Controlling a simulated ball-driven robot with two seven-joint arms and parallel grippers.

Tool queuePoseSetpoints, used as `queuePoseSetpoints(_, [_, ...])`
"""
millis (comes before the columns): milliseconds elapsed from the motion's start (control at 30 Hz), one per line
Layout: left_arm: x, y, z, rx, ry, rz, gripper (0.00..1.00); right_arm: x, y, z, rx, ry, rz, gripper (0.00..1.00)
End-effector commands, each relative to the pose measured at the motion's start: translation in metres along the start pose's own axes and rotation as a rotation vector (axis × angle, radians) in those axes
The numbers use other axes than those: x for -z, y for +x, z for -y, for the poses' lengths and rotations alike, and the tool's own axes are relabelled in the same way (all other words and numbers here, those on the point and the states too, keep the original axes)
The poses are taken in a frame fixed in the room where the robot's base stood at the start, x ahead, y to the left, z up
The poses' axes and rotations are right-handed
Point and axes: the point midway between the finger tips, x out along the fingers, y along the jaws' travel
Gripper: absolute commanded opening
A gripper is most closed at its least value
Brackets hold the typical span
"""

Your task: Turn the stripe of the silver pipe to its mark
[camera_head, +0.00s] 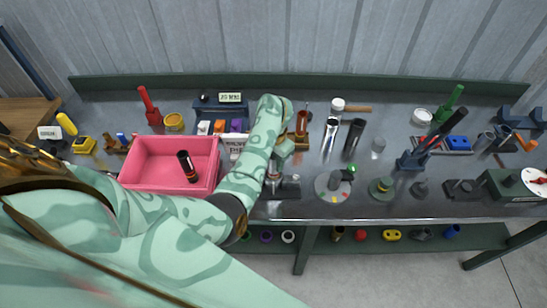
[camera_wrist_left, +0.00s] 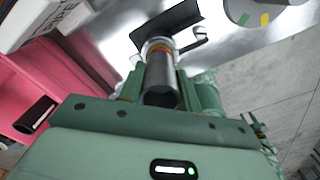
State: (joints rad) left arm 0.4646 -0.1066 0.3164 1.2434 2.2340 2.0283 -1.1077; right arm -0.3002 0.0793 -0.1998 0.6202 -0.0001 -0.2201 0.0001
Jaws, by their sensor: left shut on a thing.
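My left gripper (camera_wrist_left: 168,88) is shut on a grey metallic pipe, the silver pipe (camera_wrist_left: 160,72), which shows between its fingers in the left wrist view. An orange-brown band and a bright ring show near the pipe's far end. A dark holder (camera_wrist_left: 166,27) lies beyond it. In the head view my left gripper (camera_head: 276,172) is over the dark base (camera_head: 286,188) near the front of the bench, and my arm hides most of the pipe. I cannot make out the stripe or its mark clearly. My right gripper is not in view.
A pink bin (camera_head: 140,178) with a dark tube (camera_head: 187,166) stands left of my forearm. A copper pipe (camera_head: 301,124), a shiny pipe (camera_head: 330,135) and a black pipe (camera_head: 354,136) stand behind. A round grey plate (camera_head: 331,190) with coloured marks is to the right.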

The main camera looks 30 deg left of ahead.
Motion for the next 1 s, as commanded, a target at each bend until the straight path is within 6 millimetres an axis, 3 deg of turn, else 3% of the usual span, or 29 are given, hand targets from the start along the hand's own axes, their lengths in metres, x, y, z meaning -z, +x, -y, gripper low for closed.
queuePoseSetpoints(1000, [-0.001, -0.004, 0.001, 0.002, 0.696, 0.001, 0.06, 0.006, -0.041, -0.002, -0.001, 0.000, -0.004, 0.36])
